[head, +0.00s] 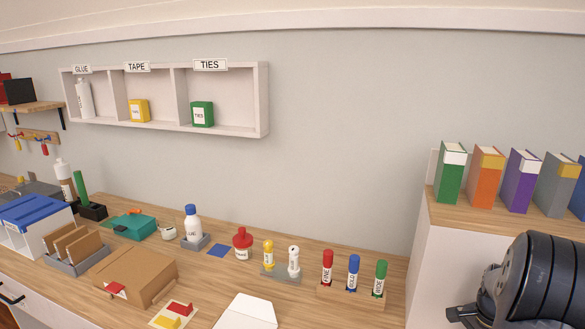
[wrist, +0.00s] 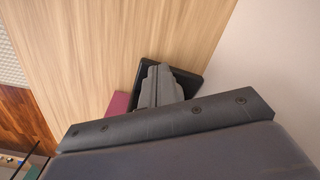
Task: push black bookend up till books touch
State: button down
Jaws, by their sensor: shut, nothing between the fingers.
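In the wrist view my gripper (wrist: 156,80) is shut and empty, low over the pale wood top. A black piece, which looks like the black bookend (wrist: 191,79), shows just beyond and beside the fingers; they partly hide it, and I cannot tell whether they touch it. In the head view the books stand in a spaced row on the raised cabinet: green (head: 450,175), orange (head: 485,180), purple (head: 519,182), grey (head: 553,187) and a cut-off blue one (head: 578,195). Gaps show between them. The black bookend is not visible in the head view.
A maroon item (wrist: 118,104) lies left of the fingers, mostly hidden. A pale wall (wrist: 260,50) borders the wood top on the right. In the head view a lower desk holds three markers (head: 353,272), bottles and a brown box (head: 132,272).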

jog(key=shift+s+d, duration=0.25)
jog(key=shift+d, duration=0.45)
jog(key=shift+s+d, duration=0.25)
jog(key=shift+d, duration=0.4)
jog(key=shift+s+d+r, duration=0.1)
jog(key=shift+d, duration=0.15)
jog(key=shift+a, duration=0.1)
jog(key=shift+w+a, duration=0.25)
jog(key=shift+a, duration=0.3)
notch_tip(320, 180, up, 14)
jog(key=p, duration=1)
jog(key=shift+p, duration=0.3)
jog(key=shift+a, duration=0.1)
dwell(0.4)
